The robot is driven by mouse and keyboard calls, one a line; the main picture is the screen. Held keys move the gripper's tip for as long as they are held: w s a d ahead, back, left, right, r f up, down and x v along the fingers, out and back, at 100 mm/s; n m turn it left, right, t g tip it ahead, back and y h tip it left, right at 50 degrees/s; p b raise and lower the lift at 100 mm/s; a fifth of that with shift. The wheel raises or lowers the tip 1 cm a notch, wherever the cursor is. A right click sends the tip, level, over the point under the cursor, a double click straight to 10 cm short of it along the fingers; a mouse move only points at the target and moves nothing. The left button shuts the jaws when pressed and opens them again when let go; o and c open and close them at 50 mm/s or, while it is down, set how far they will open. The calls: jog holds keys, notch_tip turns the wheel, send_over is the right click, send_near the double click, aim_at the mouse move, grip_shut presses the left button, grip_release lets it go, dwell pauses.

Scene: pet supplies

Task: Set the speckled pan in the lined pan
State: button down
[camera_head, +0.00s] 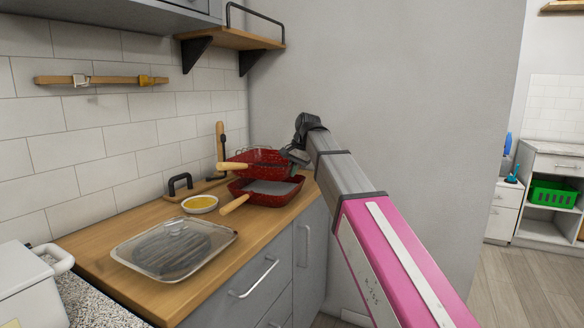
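The speckled red pan (262,158), with a pale wooden handle pointing left, is at the back right of the counter, above and slightly behind the lined pan. The lined pan (270,188) is red with a flat grey inside and a wooden handle pointing front left; it sits on the counter. The speckled pan overlaps the lined pan's back edge in the picture and looks raised above it. My gripper (297,156) is at the speckled pan's right rim and appears shut on it. The fingertips are small and partly hidden.
A glass-lidded dish (174,246) fills the front of the wooden counter (95,243). A bowl of yellow contents (200,204) and a board with a black handle (181,184) stand left of the pans. A grey wall (400,90) rises behind my arm.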

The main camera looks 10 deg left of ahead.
aim_at(294, 190)
jog(key=shift+f, duration=3.15)
jog(key=shift+s+d+f, duration=0.25)
jog(key=shift+s+f, duration=0.15)
jog(key=c, duration=1.4)
grip_release()
jog(key=shift+o, duration=0.8)
jog(key=w+v, duration=0.1)
jog(key=v, duration=1)
jog(key=shift+s+r, duration=0.2)
jog(key=shift+r, duration=0.1)
jog(key=shift+a, duration=0.15)
